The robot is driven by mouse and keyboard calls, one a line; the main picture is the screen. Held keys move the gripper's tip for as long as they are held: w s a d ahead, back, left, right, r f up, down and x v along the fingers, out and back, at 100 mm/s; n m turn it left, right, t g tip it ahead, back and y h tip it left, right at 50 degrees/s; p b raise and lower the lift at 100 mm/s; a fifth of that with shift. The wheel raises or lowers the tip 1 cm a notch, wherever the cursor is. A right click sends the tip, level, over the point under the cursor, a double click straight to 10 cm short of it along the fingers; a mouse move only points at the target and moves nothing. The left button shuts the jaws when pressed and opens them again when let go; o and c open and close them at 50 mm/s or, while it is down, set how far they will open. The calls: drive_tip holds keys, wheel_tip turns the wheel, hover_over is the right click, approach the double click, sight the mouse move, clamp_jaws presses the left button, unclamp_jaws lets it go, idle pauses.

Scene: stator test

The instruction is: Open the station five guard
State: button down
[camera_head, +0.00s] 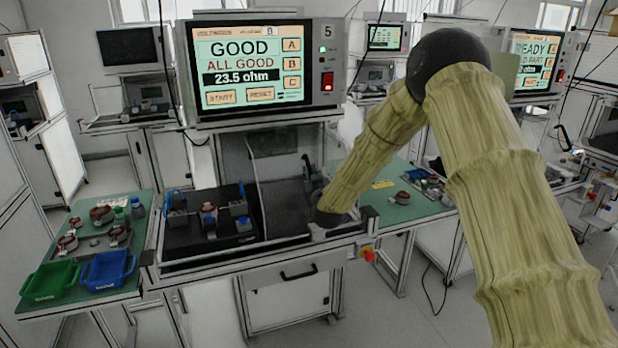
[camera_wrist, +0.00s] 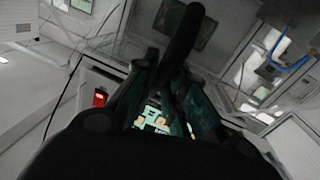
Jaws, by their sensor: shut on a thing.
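Station five has a screen unit (camera_head: 265,68) marked 5, reading GOOD, ALL GOOD, 23.5 ohm. Below it, a see-through guard panel (camera_head: 283,205) stands over the right part of the dark work area. A dark upright handle (camera_head: 306,163) shows near its right side. My gripper (camera_head: 315,183) is beside the handle, partly hidden by my arm. In the wrist view my gripper (camera_wrist: 174,78) is shut on a black bar, the guard handle (camera_wrist: 183,35). The left part of the work area, with the stator fixture (camera_head: 208,215), looks uncovered. I cannot tell the guard's exact position.
A green side table (camera_head: 140,215) at left holds several copper stators, a green bin (camera_head: 50,281) and a blue bin (camera_head: 108,269). A red stop button (camera_head: 368,254) sits on the station's front right corner. Another green table (camera_head: 405,212) stands behind my arm.

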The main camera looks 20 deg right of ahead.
drive_tip(key=c, duration=1.5)
unclamp_jaws()
drive_tip(key=shift+o, duration=0.2)
drive_tip(key=s+a, duration=0.1)
drive_tip(key=s, duration=1.1)
drive_tip(key=shift+a, duration=0.15)
drive_tip(key=s+a+f+g+y, duration=0.1)
drive_tip(key=s+a+f+g, duration=0.15)
drive_tip(key=s+f, duration=0.7)
drive_tip(key=s+a+f+g, duration=0.1)
drive_tip(key=s+f+g, duration=0.4)
drive_tip(key=f, duration=0.7)
drive_tip(key=s+a+f+g+y, duration=0.1)
drive_tip(key=s+a+f+g, duration=0.1)
drive_tip(key=s+f, duration=0.8)
drive_tip(key=s+f+g, duration=0.2)
drive_tip(key=s+f, duration=0.2)
drive_tip(key=s, duration=0.6)
drive_tip(key=s+f+g, duration=0.3)
drive_tip(key=s, duration=0.7)
drive_tip(key=s+f+g, duration=0.3)
drive_tip(key=s+f, duration=0.1)
drive_tip(key=s, duration=0.7)
drive_tip(key=shift+a+f+m, duration=0.3)
drive_tip(key=shift+f, duration=0.05)
